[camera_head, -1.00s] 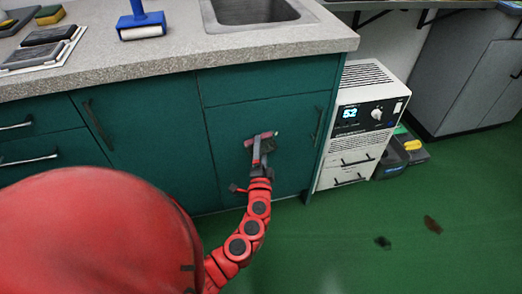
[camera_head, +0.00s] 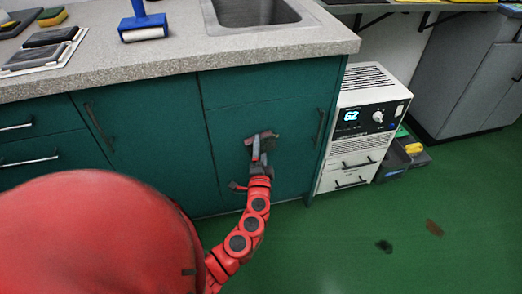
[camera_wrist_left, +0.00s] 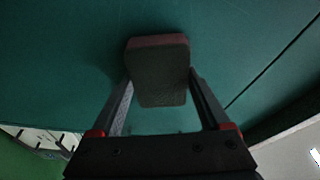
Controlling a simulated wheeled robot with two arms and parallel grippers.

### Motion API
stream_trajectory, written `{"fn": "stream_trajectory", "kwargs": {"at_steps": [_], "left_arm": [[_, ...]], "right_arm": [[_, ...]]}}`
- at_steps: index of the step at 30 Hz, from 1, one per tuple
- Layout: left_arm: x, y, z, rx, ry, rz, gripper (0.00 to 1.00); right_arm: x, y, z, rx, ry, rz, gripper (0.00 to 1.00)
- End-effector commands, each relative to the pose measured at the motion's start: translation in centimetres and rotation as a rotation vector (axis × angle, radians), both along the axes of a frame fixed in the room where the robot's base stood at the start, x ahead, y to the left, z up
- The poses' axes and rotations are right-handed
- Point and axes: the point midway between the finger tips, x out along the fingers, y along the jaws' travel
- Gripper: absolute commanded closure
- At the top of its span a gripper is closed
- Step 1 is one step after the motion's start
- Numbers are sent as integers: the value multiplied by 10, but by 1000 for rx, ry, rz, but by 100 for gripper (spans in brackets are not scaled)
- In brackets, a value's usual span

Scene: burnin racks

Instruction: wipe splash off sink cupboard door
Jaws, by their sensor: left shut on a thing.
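The sink cupboard door (camera_head: 225,150) is dark green, shut, and stands below the sink. My left gripper (camera_head: 261,158) is at the door's middle, shut on a small block-like pad (camera_head: 262,138). In the left wrist view the pad (camera_wrist_left: 160,75) is grey-brown with a reddish edge, sits between the two fingers (camera_wrist_left: 160,100), and lies against or very close to the green door (camera_wrist_left: 60,60). A small dark patch shows beside the pad in the head view; I cannot tell whether it is splash or shadow. My right gripper is out of view.
The counter (camera_head: 90,80) holds a blue roller (camera_head: 143,25), dark blocks and a yellow sponge (camera_head: 52,16). A white unit (camera_head: 362,120) stands right of the cupboard. Two dark scraps lie on the green floor (camera_head: 330,245), which is otherwise mostly clear.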

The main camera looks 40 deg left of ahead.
Motion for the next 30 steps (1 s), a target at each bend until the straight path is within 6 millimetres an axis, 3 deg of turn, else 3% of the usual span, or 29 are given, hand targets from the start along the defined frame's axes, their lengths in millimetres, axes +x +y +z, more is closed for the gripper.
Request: {"fn": "stream_trajectory", "kwargs": {"at_steps": [8, 30], "left_arm": [[4, -1, 0, 0, -2, -1, 65], [44, -36, 0, -1, -5, -2, 65]], "right_arm": [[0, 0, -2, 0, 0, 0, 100], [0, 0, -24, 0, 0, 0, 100]]}}
